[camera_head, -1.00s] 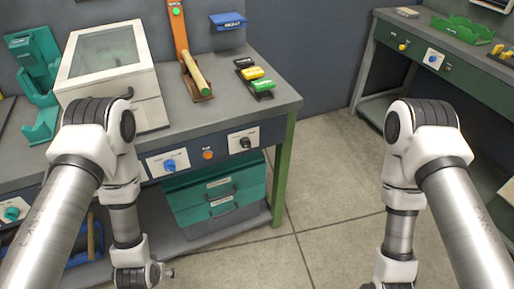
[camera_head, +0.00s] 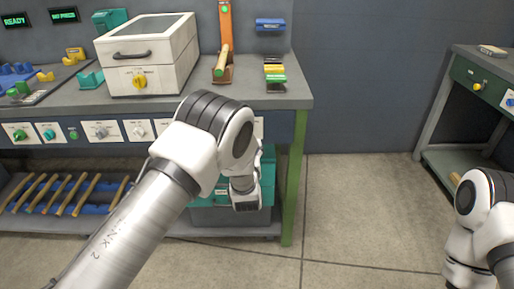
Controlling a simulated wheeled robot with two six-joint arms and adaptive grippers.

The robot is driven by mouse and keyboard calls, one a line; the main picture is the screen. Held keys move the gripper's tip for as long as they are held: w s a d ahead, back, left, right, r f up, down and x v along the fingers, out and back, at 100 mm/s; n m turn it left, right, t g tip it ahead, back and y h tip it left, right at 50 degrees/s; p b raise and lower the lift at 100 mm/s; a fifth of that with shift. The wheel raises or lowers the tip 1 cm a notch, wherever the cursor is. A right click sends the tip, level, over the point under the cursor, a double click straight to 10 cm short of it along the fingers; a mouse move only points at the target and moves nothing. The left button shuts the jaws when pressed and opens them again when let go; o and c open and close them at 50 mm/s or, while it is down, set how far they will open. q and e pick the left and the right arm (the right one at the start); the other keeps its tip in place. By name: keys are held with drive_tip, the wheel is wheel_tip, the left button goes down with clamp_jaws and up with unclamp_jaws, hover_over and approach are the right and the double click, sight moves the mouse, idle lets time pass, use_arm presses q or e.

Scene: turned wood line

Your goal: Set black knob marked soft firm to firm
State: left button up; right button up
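The black knob marked soft firm is not visible. A sliver of a white label plate (camera_head: 258,128) shows on the bench front just right of my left arm, whose elbow hides the panel there. The knob's setting cannot be read. The dark end of my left arm (camera_head: 246,203) hangs below the bench front, before the teal drawers. Its fingers cannot be made out. My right arm is at the right edge, and its gripper is out of the picture.
The bench front (camera_head: 290,125) carries other knobs: green (camera_head: 19,134), teal (camera_head: 49,133), grey (camera_head: 100,131) and white (camera_head: 138,130). A lidded box (camera_head: 170,65) with a yellow knob (camera_head: 139,82) stands on top. Floor (camera_head: 350,200) right of the green leg is clear.

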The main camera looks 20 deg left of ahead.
use_arm(q)
drive_tip(key=x, duration=0.8)
drive_tip(key=shift+w+a+f+b, duration=0.1)
drive_tip(key=shift+a+f+b, duration=0.15)
drive_tip(key=shift+b, duration=0.15)
drive_tip(key=c, duration=1.1)
